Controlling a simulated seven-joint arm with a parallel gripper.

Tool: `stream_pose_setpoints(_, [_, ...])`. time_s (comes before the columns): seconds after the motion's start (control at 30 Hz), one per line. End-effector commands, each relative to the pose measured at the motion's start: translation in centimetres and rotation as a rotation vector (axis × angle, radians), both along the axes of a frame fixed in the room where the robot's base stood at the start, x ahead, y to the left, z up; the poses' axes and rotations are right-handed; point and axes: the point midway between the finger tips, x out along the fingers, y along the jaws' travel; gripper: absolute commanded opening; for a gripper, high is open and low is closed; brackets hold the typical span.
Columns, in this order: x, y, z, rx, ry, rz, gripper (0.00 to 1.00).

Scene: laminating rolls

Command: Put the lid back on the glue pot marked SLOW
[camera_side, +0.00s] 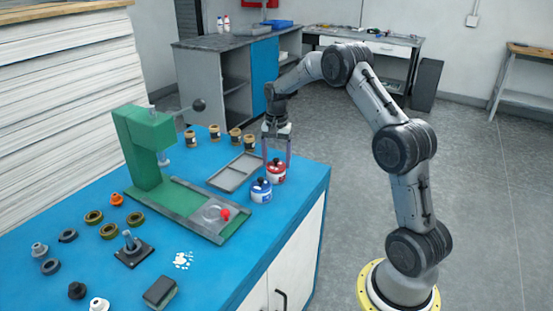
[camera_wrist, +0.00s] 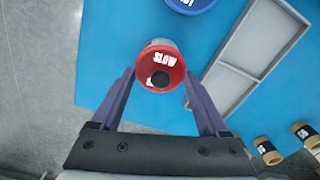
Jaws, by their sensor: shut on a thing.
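The red glue pot (camera_side: 275,177) stands at the right part of the blue bench. Its red lid (camera_side: 277,165) with a black knob shows at its top. In the wrist view the red lid (camera_wrist: 147,68) reads SLOW, with a little of the pale pot (camera_wrist: 158,42) beyond it. My gripper (camera_side: 277,164) points down, with one finger on each side of the lid. In the wrist view my gripper (camera_wrist: 160,78) is shut on the lid. The lid is at the pot's mouth; I cannot tell whether it is fully seated.
A blue-lidded pot (camera_side: 261,189) stands close, front left of the red one, also seen in the wrist view (camera_wrist: 190,5). A grey tray (camera_side: 236,172) lies behind left. Several brown-labelled jars (camera_side: 213,133) stand farther back. A green press (camera_side: 145,150) is at the left.

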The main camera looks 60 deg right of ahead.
Motion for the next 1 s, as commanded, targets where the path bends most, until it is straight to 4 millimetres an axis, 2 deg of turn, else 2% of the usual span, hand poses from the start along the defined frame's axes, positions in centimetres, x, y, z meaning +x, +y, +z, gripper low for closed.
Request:
stream_pose_setpoints(0.87, [0.01, 0.0, -0.25, 0.0, 0.0, 0.0, 0.25])
stream_pose_setpoints(0.9, [0.01, 0.0, -0.25, 0.0, 0.0, 0.0, 0.81])
stream_pose_setpoints(1.0, [0.0, 0.0, -0.25, 0.0, 0.0, 0.0, 0.99])
